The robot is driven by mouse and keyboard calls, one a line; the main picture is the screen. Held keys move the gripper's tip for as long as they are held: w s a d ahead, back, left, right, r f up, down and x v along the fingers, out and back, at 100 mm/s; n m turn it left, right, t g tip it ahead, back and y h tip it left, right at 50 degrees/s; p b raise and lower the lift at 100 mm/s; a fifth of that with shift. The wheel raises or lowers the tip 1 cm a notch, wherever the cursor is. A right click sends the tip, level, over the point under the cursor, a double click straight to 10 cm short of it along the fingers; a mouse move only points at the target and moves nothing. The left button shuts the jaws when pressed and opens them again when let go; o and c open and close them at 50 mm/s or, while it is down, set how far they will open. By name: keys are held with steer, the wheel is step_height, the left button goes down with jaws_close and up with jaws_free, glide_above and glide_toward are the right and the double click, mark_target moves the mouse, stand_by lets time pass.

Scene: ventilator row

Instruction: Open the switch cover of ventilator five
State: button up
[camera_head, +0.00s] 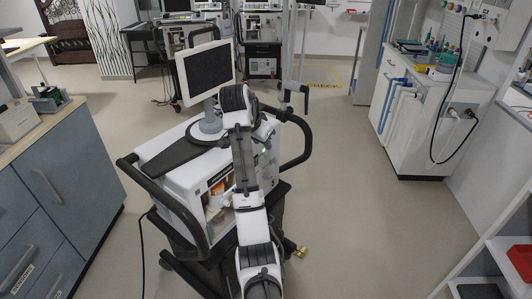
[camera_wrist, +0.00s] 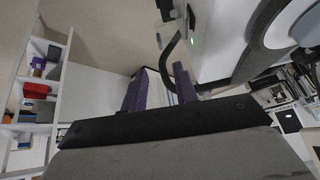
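A white ventilator (camera_head: 165,150) with a screen on top stands in the middle of the head view, and my arm reaches across it. I cannot read a number on it. Its white side (camera_wrist: 212,55) fills the upper right of the wrist view, with a small green light and a dark narrow part (camera_wrist: 191,18) beside it. I cannot tell whether this dark part is the switch cover. My gripper (camera_wrist: 160,88) has two purple fingers spread apart with nothing seen between them, near the ventilator's side. In the head view my arm hides the gripper.
A black curved handle (camera_head: 303,140) sticks out from the ventilator's right side, close to my wrist. A grey cabinet (camera_head: 60,180) stands at left and a white cabinet (camera_head: 420,125) at right. The floor (camera_head: 370,220) right of the ventilator is clear.

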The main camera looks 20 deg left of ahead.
steer(key=shift+p+v, duration=0.45)
steer(key=shift+v, duration=0.6)
